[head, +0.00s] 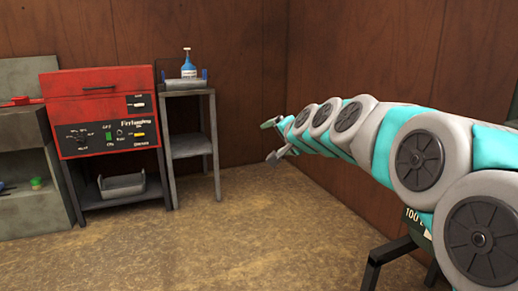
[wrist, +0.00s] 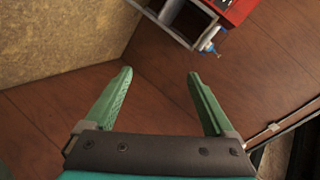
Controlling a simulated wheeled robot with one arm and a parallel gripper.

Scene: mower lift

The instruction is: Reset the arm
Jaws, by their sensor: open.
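My arm (head: 345,120), teal and grey, reaches from the right edge toward the middle of the head view. My gripper (head: 268,140) is at its far end, in front of the wood-panelled corner and above the floor. In the wrist view my gripper (wrist: 160,78) shows two green fingers spread wide apart. Nothing is between them. The fingers touch nothing that I can see.
A red machine (head: 105,110) on a dark stand is at the left. Next to it a small grey table (head: 190,93) holds a blue bottle (head: 188,66). A grey bench (head: 25,200) is at the far left. The middle floor (head: 210,235) is clear.

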